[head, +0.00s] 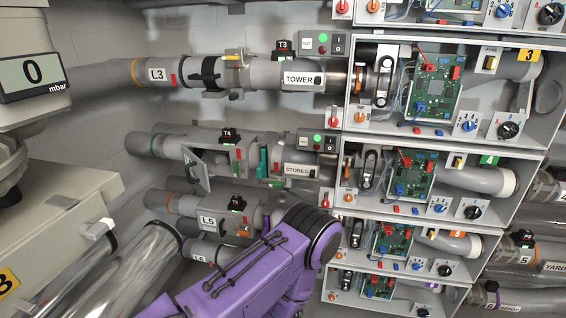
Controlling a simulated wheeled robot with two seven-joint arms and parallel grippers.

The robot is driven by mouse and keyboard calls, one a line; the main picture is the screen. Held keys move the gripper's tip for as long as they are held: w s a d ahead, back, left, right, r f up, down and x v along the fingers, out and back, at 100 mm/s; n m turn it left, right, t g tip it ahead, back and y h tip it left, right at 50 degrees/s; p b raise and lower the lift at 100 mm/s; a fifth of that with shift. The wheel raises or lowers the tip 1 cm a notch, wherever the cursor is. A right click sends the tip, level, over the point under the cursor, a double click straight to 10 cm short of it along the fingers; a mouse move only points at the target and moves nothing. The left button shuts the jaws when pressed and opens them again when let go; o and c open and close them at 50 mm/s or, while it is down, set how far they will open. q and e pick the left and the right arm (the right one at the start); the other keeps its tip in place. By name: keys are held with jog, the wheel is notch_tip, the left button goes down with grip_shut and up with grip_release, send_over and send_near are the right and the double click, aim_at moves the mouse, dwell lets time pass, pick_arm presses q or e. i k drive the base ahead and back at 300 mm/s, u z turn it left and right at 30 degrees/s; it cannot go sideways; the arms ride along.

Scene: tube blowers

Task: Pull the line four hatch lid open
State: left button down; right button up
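Line four is the second grey tube from the top, with a black T4 tag (230,136) and a STORES label (299,170). Its hatch lid (196,171) looks like a pale framed flap. It stands out from the tube at the left of the hatch, apparently swung open at an angle. Red and green parts (239,160) show beside the hatch, and a green piece (263,160) sits further right. A purple arm of mine fills the lower middle, below line four. No gripper fingers show.
Line three, labelled L3 (157,74), runs above and line five, labelled L5 (208,221), below. Open control boxes with green circuit boards (433,93) stack at the right. A pressure display (33,74) stands at the left. Some free room lies left of the lid.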

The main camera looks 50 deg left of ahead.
aim_at(195, 167)
jog(key=z, duration=0.2)
jog(key=i, duration=1.1)
jog(key=u, duration=1.5)
